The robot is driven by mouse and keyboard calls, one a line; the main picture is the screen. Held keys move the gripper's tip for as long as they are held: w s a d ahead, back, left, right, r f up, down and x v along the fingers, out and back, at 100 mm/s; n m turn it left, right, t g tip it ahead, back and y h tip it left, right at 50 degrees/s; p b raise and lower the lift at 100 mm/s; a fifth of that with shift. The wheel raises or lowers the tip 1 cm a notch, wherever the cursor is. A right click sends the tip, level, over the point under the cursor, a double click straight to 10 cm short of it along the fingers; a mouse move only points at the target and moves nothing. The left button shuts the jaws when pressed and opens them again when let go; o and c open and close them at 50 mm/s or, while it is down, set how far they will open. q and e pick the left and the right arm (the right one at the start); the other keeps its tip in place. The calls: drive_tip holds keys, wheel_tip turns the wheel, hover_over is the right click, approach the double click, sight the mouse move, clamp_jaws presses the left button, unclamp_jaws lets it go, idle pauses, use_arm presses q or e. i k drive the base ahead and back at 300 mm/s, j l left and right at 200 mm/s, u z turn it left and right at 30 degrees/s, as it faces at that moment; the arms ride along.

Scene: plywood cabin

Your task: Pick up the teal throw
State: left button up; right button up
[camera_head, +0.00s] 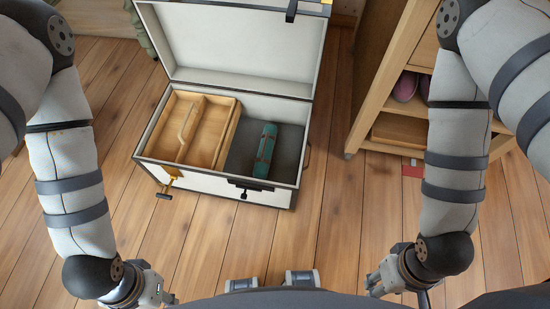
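The teal throw (265,150) is a rolled bundle with straps. It lies on the dark grey surface in the right part of an open white chest (215,181). My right gripper (376,284) is low in the picture, right of the middle and well apart from the chest. My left gripper (160,292) is at the bottom left, below the chest's front and apart from the throw. Both grippers are small and partly hidden by their own wrists, so the finger opening does not show clearly. Neither touches the throw.
A wooden tray with a handle (226,133) fills the chest's left part. The chest's lid (240,45) stands open at the back. A wooden shelf unit (372,108) with shoes (405,86) stands at right.

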sight(262, 166)
drive_tip(key=i+j+z, duration=0.15)
drive_tip(key=j+z, duration=0.25)
drive_tip(key=i+j+z, duration=0.1)
drive_tip(key=j+z, duration=0.7)
drive_tip(key=j, duration=0.15)
drive_tip(key=j+z, duration=0.4)
drive_tip(key=j, duration=0.1)
